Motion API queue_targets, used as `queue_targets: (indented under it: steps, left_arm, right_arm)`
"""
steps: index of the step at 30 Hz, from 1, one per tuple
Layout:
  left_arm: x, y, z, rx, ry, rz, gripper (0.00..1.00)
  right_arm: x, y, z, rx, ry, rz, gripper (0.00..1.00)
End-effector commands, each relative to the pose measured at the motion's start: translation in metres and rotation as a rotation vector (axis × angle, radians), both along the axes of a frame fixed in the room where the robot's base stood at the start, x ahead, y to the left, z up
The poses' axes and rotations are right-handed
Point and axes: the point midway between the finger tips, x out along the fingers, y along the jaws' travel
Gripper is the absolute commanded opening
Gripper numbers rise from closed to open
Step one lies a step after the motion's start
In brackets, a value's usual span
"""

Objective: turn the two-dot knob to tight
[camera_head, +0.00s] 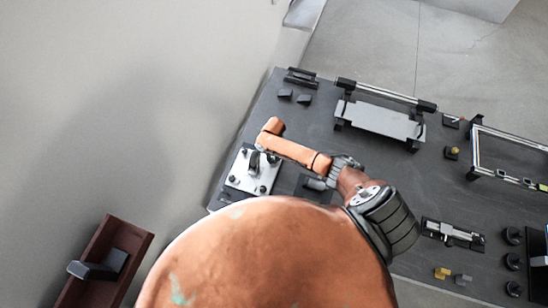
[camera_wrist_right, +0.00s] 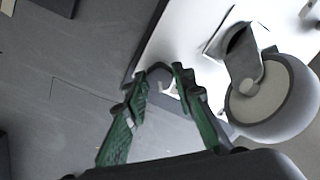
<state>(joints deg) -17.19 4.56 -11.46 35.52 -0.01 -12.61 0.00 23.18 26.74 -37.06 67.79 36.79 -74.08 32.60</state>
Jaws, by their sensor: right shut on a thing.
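A pale plate (camera_head: 241,184) lies on the dark bench, with small black knobs near its corners (camera_head: 262,189) and a dark upright part in its middle. In the right wrist view a caster wheel (camera_wrist_right: 275,105) stands on the bright plate (camera_wrist_right: 190,35). My right gripper (camera_wrist_right: 160,77) has green fingers closed on a small dark knob (camera_wrist_right: 157,70) at the plate's corner. The knob is mostly hidden between the fingertips, and no dots show on it. In the head view my right arm's orange link crosses beside the plate, and the fingers cannot be made out. My left gripper is out of view.
The dark bench (camera_head: 310,115) carries a grey bar fixture (camera_head: 380,120), a framed fixture (camera_head: 510,150), a small slide (camera_head: 453,234) and several black round knobs (camera_head: 512,262) at the right. A dark red tray (camera_head: 98,250) stands at lower left. Bare bench lies left of the plate in the wrist view.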

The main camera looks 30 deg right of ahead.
Motion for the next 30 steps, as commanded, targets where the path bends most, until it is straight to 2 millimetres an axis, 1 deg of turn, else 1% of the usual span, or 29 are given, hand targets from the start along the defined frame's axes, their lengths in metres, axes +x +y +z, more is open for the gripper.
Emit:
queue_targets:
  steps: [12,13,15,21,30]
  left_arm:
    - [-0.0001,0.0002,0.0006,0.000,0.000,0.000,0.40]
    - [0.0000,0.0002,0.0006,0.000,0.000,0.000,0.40]
    - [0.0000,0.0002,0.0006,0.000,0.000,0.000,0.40]
    - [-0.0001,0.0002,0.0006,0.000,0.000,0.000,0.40]
    - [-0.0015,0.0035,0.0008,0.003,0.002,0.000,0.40]
  right_arm:
    - [-0.0009,-0.0002,-0.0005,-0.001,0.002,-0.007,0.00]
    - [-0.0008,-0.0002,-0.0005,-0.001,0.002,-0.007,0.24]
    - [-0.0007,-0.0003,-0.0005,-0.001,0.002,-0.007,0.29]
    - [-0.0001,-0.0001,-0.0002,0.000,0.001,-0.006,0.41]
    - [0.0006,-0.0001,0.0026,0.000,-0.001,-0.005,0.41]
